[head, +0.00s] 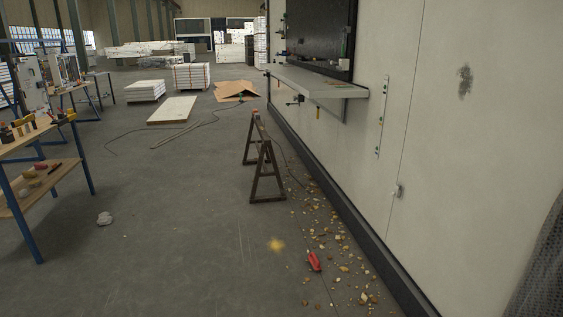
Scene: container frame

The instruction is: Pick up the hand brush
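A small red object (314,261), which looks like the hand brush, lies on the concrete floor in the lower right middle of the head view. It lies among scattered wood chips and crumbs (343,269), near the foot of the white wall. It is too small to make out its bristles. Neither of my grippers is in view.
A sawhorse (265,165) stands beyond the red object, near the wall (480,170). A shelf (318,82) juts from the wall. A blue-legged workbench (45,180) stands at left. The middle floor is mostly clear.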

